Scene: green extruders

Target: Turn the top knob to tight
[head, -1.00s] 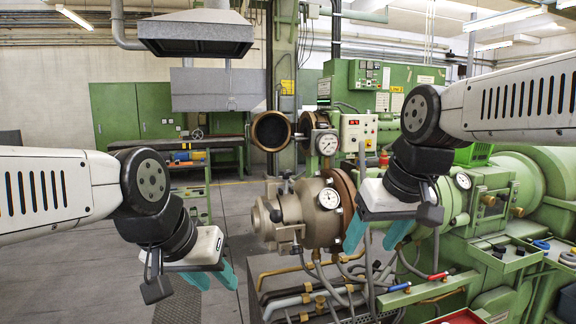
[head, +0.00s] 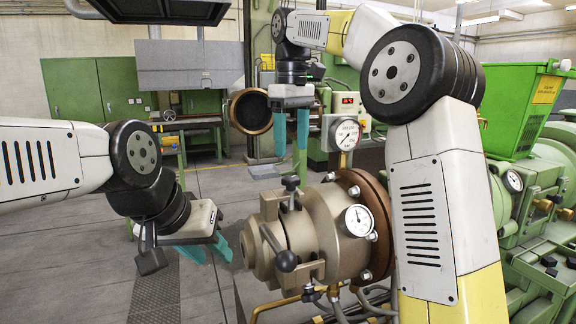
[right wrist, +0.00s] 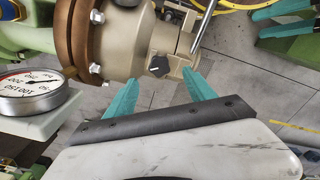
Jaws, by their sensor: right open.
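The top knob (head: 290,184) is black and stands on top of the tan extruder head. It also shows in the right wrist view (right wrist: 159,66), with a white line on its face. My right gripper (head: 291,152) points down above the knob, open and empty, its teal fingers apart. In the right wrist view its fingertips (right wrist: 163,77) lie to either side of the knob, which shows beyond them; I see no contact. My left gripper (head: 214,259) is open and empty, left of the extruder head; its teal fingers also show in the right wrist view (right wrist: 284,20).
A black ball-ended handle (head: 285,260) sits on the extruder head's near side. Pressure gauges stand behind (head: 347,135) and beside (head: 358,220) the flange. My right arm covers much of the machine's right part. The floor at left is open.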

